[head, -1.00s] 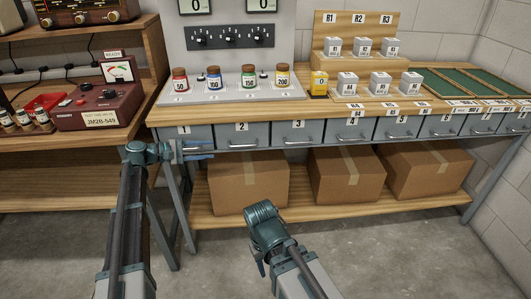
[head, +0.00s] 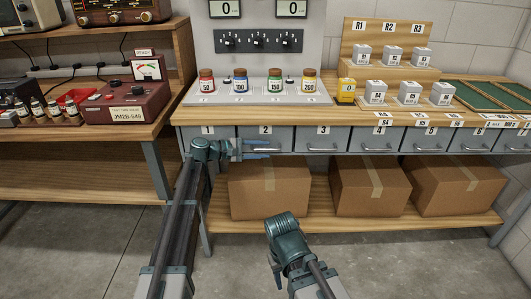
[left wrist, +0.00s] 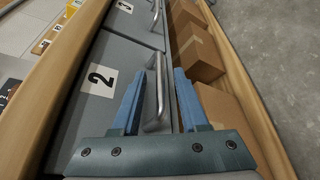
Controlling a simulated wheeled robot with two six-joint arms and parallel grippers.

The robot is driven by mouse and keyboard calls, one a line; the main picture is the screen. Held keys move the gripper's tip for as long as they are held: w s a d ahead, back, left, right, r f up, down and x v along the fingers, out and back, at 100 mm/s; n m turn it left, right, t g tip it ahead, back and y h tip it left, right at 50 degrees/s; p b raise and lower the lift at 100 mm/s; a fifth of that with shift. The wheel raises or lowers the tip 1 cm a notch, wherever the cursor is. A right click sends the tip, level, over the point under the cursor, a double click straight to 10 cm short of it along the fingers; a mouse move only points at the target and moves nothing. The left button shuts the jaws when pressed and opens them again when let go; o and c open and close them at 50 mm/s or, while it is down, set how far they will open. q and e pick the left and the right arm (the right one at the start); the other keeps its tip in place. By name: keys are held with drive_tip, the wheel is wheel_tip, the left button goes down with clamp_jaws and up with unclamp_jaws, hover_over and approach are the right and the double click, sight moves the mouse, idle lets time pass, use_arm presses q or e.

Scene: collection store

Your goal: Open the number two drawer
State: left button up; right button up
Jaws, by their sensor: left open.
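The number two drawer (head: 284,136) is a grey front with a white "2" label, under the bench top. It looks flush with its neighbours. My left gripper (head: 266,150) is in front of it and partly hides its handle. In the left wrist view, the metal bar handle (left wrist: 160,100) of the number two drawer (left wrist: 128,55) lies between the two blue fingers of my left gripper (left wrist: 160,70). The fingers are apart, with a gap to the bar on both sides. My right arm's teal wrist (head: 287,238) is low in front of the bench; its fingers are not clear.
Drawers one (head: 212,143) and three (head: 323,136) flank it. Cardboard boxes (head: 268,190) stand on the lower shelf (head: 300,223). Jars and white blocks stand on the bench top (head: 330,112). A wooden side bench (head: 90,135) with instruments is at left. The floor in front is clear.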

use_arm(q)
drive_tip(key=shift+w+d+f, duration=0.15)
drive_tip(key=shift+w+d, duration=0.1)
drive_tip(key=shift+d, duration=0.4)
clamp_jaws()
idle(1.1)
